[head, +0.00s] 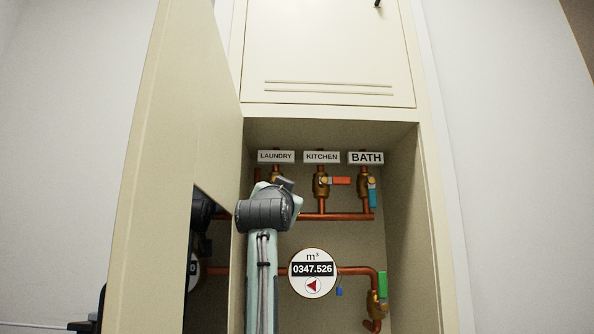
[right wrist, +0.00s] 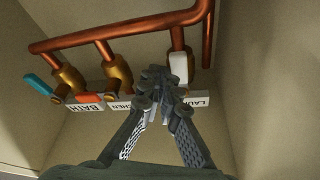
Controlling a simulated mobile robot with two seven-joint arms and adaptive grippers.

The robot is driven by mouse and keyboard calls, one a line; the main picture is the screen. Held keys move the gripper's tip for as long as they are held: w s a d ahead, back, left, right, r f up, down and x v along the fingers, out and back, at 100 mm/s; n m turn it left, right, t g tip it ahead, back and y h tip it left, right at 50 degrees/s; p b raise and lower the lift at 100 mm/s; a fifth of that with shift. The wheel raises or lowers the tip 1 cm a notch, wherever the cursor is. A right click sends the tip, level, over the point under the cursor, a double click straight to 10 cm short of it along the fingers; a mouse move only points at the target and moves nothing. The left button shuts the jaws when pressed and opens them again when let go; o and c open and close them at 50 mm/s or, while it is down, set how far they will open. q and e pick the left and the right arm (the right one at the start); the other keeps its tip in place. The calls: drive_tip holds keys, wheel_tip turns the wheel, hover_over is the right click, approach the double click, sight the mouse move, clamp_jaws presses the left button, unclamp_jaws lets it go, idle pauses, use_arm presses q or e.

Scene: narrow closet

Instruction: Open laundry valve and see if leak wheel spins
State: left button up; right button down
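The laundry valve (right wrist: 178,62) is under the LAUNDRY label (head: 276,156); its white handle looks lined up with its pipe in the right wrist view. In the head view my right arm mostly hides this valve. My right gripper (right wrist: 164,84) has its fingertips together right by the white handle; whether they touch it is unclear, and nothing shows between them. The round white meter (head: 313,272) reads 0347.526. Its red triangular leak wheel (head: 313,286) points left; one frame cannot show spinning. My left gripper is not seen.
The kitchen valve (head: 321,183) has an orange handle set sideways; the bath valve's teal handle (head: 372,195) hangs down. A green-handled valve (head: 382,287) is lower right. The open cabinet door (head: 165,150) stands left, with a mirror-like dark panel. Cabinet walls are close around my arm.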

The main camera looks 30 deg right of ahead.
drive_tip(key=shift+w+a+f, duration=0.15)
drive_tip(key=shift+w+a, duration=0.1)
drive_tip(key=shift+a, duration=0.05)
wheel_tip(320, 180, up, 10)
drive_tip(key=shift+s+d+r, duration=0.2)
drive_tip(key=shift+d, duration=0.05)
drive_tip(key=shift+f, duration=0.1)
idle(0.5)
